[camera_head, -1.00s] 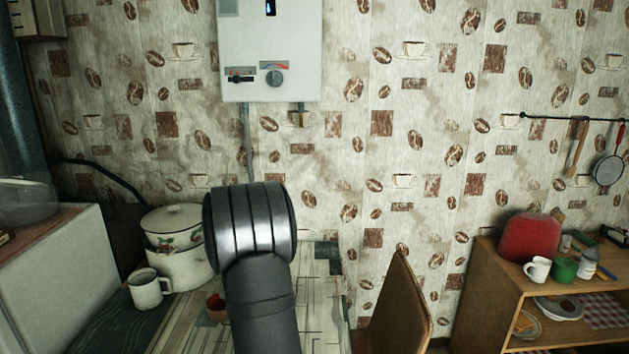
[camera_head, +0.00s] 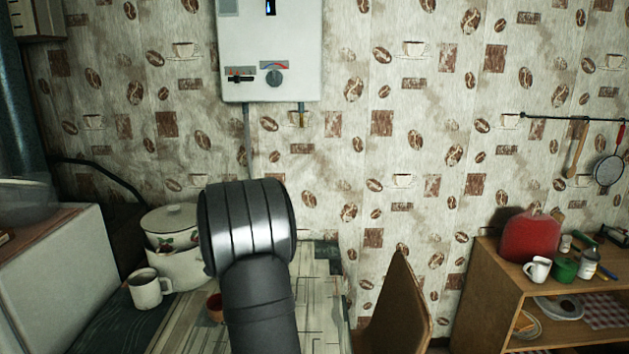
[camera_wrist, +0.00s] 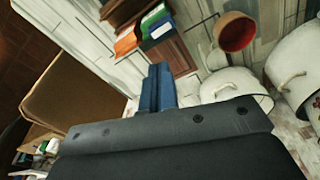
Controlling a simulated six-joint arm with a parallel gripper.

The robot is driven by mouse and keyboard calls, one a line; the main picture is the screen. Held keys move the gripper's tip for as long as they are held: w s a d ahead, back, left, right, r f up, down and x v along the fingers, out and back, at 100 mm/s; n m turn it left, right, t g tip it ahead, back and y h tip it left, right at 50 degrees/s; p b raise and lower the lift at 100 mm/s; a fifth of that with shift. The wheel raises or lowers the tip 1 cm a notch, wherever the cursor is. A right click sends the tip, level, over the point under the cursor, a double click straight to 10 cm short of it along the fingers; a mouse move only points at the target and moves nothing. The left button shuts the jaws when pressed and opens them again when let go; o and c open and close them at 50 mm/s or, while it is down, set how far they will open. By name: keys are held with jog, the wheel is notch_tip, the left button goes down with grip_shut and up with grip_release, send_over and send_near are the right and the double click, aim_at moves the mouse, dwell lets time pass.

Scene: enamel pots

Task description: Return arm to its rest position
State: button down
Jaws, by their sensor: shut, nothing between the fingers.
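My gripper (camera_wrist: 163,88) shows in the wrist view as blue fingers closed together, with nothing between them. It is apart from the things below it. In the head view my arm's grey links stand over the table and hide the gripper.
A chair back (camera_head: 402,305) rises right of the table, and a wooden shelf (camera_head: 470,290) with a red container (camera_head: 530,238) stands further right. A white water heater (camera_head: 270,50) hangs on the wall behind. Several colourful box-like items (camera_wrist: 150,32) lie near the fingers in the wrist view.

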jog(key=shift+a+f+m+h, duration=0.15)
jog(key=shift+f+m, duration=0.2)
jog(key=shift+m, duration=0.45)
jog(key=shift+a+f+m+h, duration=0.15)
jog(key=shift+f+m, duration=0.2)
jog(key=shift+m, duration=0.45)
jog(key=shift+d, duration=0.1)
jog(key=c, duration=1.6)
grip_release()
jog(key=shift+s+r, duration=0.15)
jog(key=shift+r, duration=0.1)
jog(key=o, duration=1.4)
jog(key=s+r+n, duration=0.1)
jog(key=s+r, duration=0.1)
jog(key=s+r+n, duration=0.1)
jog(key=s+r, duration=0.1)
jog(key=s, duration=0.1)
jog(key=s+d+r+n, duration=0.1)
jog(key=s+r, duration=0.2)
jog(key=shift+s+d+r+g, duration=0.1)
jog(key=shift+g, duration=0.2)
jog(key=shift+o, duration=1)
jog(key=s+d+r+n+y, duration=0.1)
jog(key=s+r+n, duration=0.2)
jog(key=s, duration=0.4)
jog(key=shift+s+d+r+n+g, duration=0.15)
jog(key=shift+s+r+n+g, duration=0.2)
jog(key=shift+r, duration=0.2)
notch_tip(320, 180, down, 10)
jog(key=shift+r, duration=0.15)
